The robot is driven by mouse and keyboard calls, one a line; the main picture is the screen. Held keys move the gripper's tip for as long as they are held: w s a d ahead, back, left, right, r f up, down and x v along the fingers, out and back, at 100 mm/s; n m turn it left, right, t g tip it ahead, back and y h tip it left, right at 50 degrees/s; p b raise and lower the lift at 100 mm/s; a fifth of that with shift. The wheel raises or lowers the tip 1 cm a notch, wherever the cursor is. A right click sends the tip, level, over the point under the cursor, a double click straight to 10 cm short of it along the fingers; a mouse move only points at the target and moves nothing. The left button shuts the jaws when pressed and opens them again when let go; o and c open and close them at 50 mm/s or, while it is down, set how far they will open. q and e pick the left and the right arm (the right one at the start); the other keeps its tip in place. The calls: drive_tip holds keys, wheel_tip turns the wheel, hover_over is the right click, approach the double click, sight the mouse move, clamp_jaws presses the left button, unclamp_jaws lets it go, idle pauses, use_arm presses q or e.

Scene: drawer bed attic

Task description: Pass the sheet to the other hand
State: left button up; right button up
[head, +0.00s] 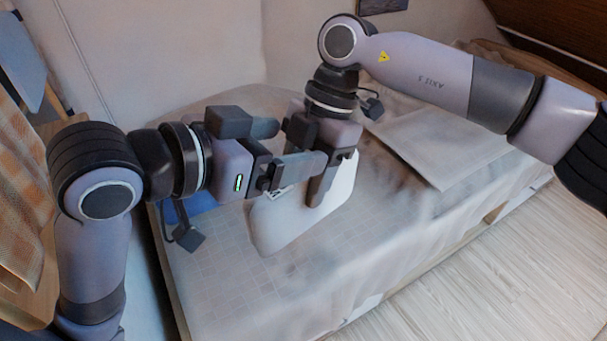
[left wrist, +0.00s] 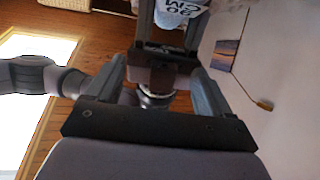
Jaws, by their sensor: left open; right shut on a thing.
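The sheet (head: 300,215) is a thin white piece hanging tilted over the bed, with dark print near its top. My right gripper (head: 318,185) points down from above and is shut on its upper part. My left gripper (head: 293,146) comes in from the left, open, its fingers reaching toward the right gripper. In the left wrist view, the right gripper shows between my left fingers (left wrist: 160,95), and a printed bit of the sheet (left wrist: 180,8) shows at the top edge. Whether the left fingers touch anything is unclear.
The bed (head: 225,270) with a pale cover lies below both grippers. A flat pale panel (head: 450,150) lies on its right part. A blue thing (head: 203,204) is partly hidden behind my left arm. Open wooden floor (head: 490,270) is at the right; a wall stands behind.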

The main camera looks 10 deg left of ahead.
sight(247, 218)
use_arm(q)
drive_tip(key=shift+n+h, duration=0.3)
drive_tip(key=shift+n, duration=0.2)
drive_tip(key=a+f, duration=0.1)
drive_tip(key=f, duration=0.2)
drive_tip(key=s+a+f, duration=0.1)
drive_tip(key=f, duration=0.3)
drive_tip(key=s+a+f, duration=0.1)
drive_tip(key=f, duration=0.2)
drive_tip(key=shift+s+f, duration=0.15)
drive_tip(key=shift+f, duration=0.05)
drive_tip(key=s+a+f+n+y, duration=0.1)
drive_tip(key=s+a+f+y, duration=0.1)
drive_tip(key=f, duration=0.7)
drive_tip(key=s+a+f+n+y, duration=0.2)
drive_tip(key=a+f, duration=0.3)
drive_tip(key=f, duration=0.4)
drive_tip(key=s+a+f+n+y, duration=0.2)
drive_tip(key=s+a+f+y, duration=0.1)
drive_tip(key=f, duration=0.7)
drive_tip(key=shift+s+a+y, duration=0.3)
drive_tip(key=shift+s+a, duration=0.05)
drive_tip(key=shift+s, duration=0.1)
